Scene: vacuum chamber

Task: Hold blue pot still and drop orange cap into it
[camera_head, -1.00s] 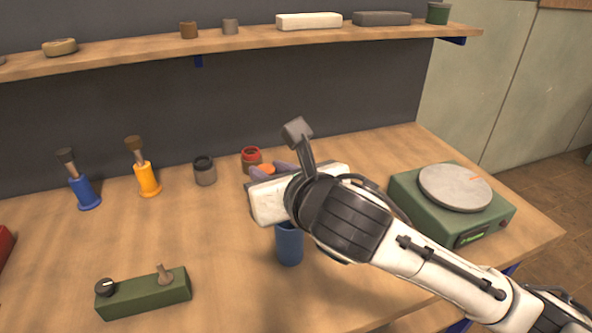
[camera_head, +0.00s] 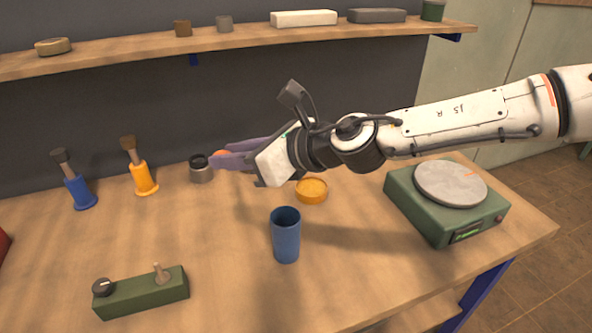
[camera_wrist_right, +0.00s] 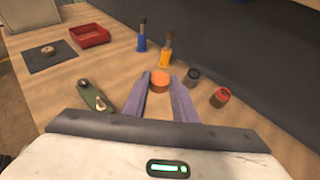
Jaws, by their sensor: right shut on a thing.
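The blue pot (camera_head: 286,240) stands upright on the workbench in the head view, with its open top showing. My right gripper (camera_head: 224,157) is behind it and to its left, above the bench, pointing left. It is shut on the orange cap (camera_head: 219,153), which is mostly hidden by the fingers there. In the right wrist view the cap (camera_wrist_right: 160,78) shows as a round orange disc between the purple fingertips. The blue pot is not seen in the right wrist view. My left gripper is not in view.
A yellow-orange round dish (camera_head: 311,191) sits behind the blue pot. A dark-topped jar (camera_head: 201,172) and a red jar (camera_wrist_right: 221,97) stand near the wall. A green scale (camera_head: 437,213) is at right, a green switch box (camera_head: 145,294) at front left.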

